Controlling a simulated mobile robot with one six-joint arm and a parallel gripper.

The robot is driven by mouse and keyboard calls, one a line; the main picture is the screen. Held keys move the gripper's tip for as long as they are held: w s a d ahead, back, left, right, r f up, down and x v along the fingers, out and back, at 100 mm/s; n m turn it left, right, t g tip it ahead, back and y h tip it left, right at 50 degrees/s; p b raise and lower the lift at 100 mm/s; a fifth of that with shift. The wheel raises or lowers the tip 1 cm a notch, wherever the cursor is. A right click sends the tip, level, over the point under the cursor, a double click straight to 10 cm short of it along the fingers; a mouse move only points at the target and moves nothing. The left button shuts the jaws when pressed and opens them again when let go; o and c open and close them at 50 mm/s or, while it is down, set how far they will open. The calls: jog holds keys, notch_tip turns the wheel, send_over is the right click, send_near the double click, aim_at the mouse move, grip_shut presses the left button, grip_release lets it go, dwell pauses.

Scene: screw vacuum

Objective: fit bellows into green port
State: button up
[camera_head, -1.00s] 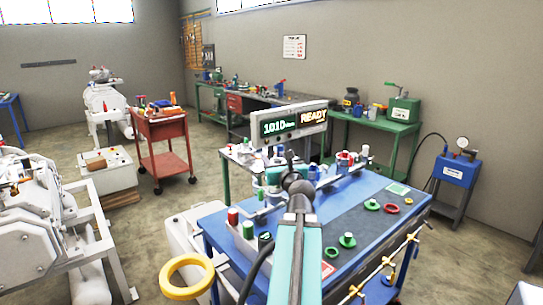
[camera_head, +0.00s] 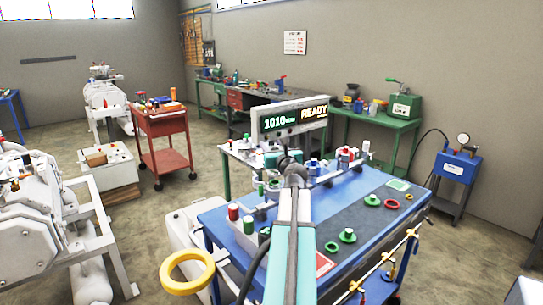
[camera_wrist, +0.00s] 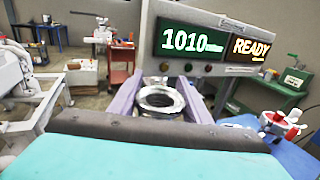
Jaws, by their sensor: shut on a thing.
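My gripper (camera_wrist: 160,98) is shut on a shiny metal ring-ended piece, which looks like the bellows (camera_wrist: 160,101), held between its two fingers in the wrist view. In the head view my arm covers most of the gripper and the bellows cannot be made out.
A display panel (camera_head: 289,119) reading 1010 and READY stands just beyond my gripper. A red ring (camera_head: 391,205) lies on the table and a red-topped cylinder (camera_head: 234,212) stands at its left. A yellow ring (camera_head: 187,271) shows in front.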

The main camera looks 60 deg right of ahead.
dwell(0.3)
jog(key=shift+w+d, duration=0.35)
jog(key=shift+d, duration=0.05)
jog(key=shift+f+b, duration=0.4)
jog(key=shift+f, duration=1.35)
jog(key=shift+f+b, duration=0.35)
jog(key=shift+f, duration=0.3)
jog(key=o, duration=1.2)
jog(key=shift+r, duration=0.1)
